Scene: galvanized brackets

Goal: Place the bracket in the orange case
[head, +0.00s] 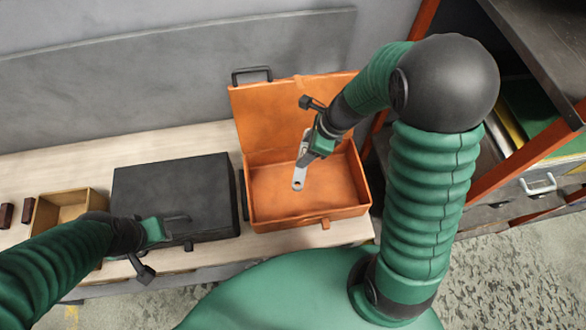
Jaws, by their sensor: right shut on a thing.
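The orange case (308,222) stands open on the workbench, its lid (260,110) tilted back toward the wall. The bracket (299,178) is a flat grey metal strip with a hole near its lower end. My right gripper (311,153) is shut on the upper part of the bracket and holds it over the case's inside. Whether the bracket's lower end touches the floor of the case I cannot tell. My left gripper (178,229) is over the front of a closed black case, and its fingers look apart with nothing between them.
The closed black case (170,185) lies left of the orange case. A small open wooden box (62,205) and dark blocks (27,208) stand further left. A shelf with orange posts (525,155) stands at the right. Bare bench (180,140) shows behind the black case.

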